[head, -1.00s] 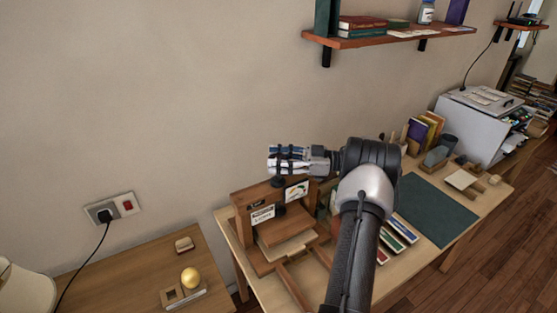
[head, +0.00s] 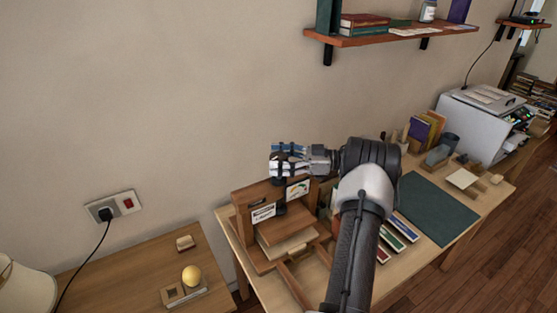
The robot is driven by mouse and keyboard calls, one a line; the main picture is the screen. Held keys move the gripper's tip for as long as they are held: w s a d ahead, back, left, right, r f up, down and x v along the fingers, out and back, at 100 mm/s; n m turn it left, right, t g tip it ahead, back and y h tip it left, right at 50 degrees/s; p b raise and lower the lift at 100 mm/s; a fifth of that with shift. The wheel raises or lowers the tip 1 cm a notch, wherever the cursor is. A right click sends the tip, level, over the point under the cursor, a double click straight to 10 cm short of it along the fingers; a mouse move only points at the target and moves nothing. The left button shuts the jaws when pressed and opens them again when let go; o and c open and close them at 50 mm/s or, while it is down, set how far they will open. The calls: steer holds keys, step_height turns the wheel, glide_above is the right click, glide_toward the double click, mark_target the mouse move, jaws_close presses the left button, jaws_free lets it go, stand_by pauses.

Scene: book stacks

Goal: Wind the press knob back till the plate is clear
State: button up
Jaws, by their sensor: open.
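The wooden press (head: 247,200) stands at the left end of the long desk. A dark knob (head: 278,182) shows at the top of its crossbeam, partly hidden by my gripper. A dark screw part (head: 281,209) shows below the beam. Under it lies a pale flat block or plate (head: 290,245); I cannot tell whether the press touches it. My gripper (head: 279,161) is open, pointing left, right above the crossbeam at the knob. Whether its fingers are around the knob or just above it, I cannot tell.
Several coloured books or strips (head: 397,233) and a dark green mat (head: 437,210) lie right of my arm. A printer (head: 478,128) stands farther back. A shelf (head: 390,38) hangs above. A lower table (head: 130,280) at left holds a yellow ball (head: 191,275).

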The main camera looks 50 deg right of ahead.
steer(key=shift+s, duration=0.1)
steer(key=v, duration=1.2)
